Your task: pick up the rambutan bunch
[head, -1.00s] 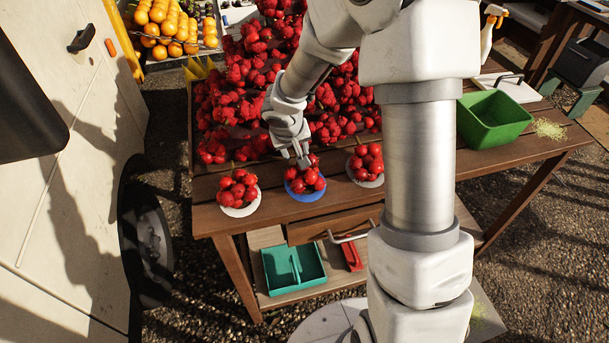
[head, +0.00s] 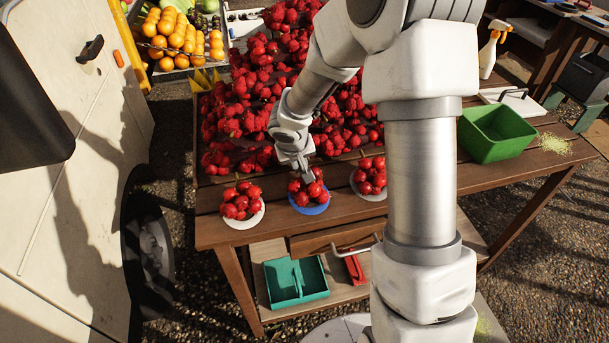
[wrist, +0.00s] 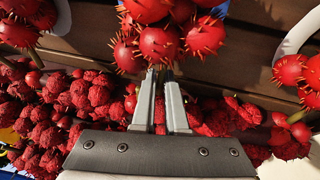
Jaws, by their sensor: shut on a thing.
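A red rambutan bunch (head: 308,188) is at the blue plate (head: 312,207) in the middle of the table's front edge. My gripper (head: 304,176) reaches down onto this bunch from behind. In the wrist view my gripper (wrist: 161,72) has its two fingers close together at the bunch's stem end, and the spiny red fruits of the bunch (wrist: 160,42) hang just beyond the tips. The gripper is shut on the bunch. The exact grip point is partly hidden between the fingertips. I cannot tell whether the bunch is clear of the plate.
Rambutan bunches lie on white plates to the left (head: 241,202) and right (head: 370,176). A large heap of rambutans (head: 250,100) fills the table behind. A green bin (head: 497,133) stands on the right. A teal tray (head: 297,281) sits on the lower shelf.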

